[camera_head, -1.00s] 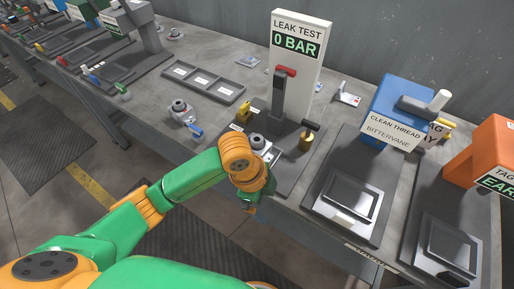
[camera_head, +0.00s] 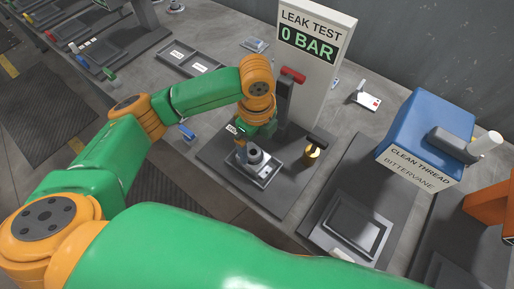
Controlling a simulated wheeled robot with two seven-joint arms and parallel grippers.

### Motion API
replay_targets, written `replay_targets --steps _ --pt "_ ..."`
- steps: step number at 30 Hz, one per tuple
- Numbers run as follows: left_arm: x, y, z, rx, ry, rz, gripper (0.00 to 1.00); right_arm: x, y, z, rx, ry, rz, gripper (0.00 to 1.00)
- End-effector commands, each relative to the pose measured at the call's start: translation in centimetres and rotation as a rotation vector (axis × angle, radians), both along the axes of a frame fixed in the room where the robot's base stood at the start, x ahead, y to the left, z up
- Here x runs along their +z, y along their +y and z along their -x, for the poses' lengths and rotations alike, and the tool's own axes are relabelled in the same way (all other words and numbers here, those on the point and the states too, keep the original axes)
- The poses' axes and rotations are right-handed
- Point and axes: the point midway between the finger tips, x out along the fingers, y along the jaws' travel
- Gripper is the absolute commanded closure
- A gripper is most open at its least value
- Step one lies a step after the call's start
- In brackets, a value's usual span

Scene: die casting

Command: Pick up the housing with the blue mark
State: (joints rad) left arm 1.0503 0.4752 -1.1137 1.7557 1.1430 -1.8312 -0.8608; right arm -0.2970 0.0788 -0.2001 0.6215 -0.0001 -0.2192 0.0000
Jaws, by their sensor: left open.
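A grey housing (camera_head: 256,157) with a dark round top sits on a light plate (camera_head: 264,178) on the leak test station's dark base. I cannot make out a blue mark on it. My left gripper (camera_head: 242,155) points down at the housing's left side, close to it. Its jaws are open, but its hand and wrist partly hide the fingers, and I cannot tell whether they touch the housing. My right gripper is out of view.
The leak test panel (camera_head: 312,50) reads 0 BAR, with a red-handled post (camera_head: 284,98) close to my wrist. A yellow and black knob (camera_head: 313,152) stands right of the housing. The blue clean thread station (camera_head: 428,125) is further right. A blue-handled item (camera_head: 187,132) lies left.

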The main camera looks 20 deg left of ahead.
Motion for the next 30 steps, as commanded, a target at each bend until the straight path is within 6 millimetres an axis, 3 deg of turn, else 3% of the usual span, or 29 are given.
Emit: replay_targets --steps 9,17,27,28,30 --pt "-5.5 0.6 0.5 0.001 0.001 -0.002 0.00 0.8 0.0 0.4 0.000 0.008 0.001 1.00" --pt "-6.0 0.6 0.4 -0.001 -0.003 -0.001 0.03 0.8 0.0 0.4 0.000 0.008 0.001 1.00" --pt "-6.0 0.6 0.4 0.000 -0.002 -0.001 0.94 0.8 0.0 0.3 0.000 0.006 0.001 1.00" --pt "-6.0 0.6 0.4 0.000 -0.003 -0.001 1.00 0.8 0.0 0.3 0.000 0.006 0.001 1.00" --pt "-6.0 0.6 0.4 0.000 -0.003 -0.001 1.00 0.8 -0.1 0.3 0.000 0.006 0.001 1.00"
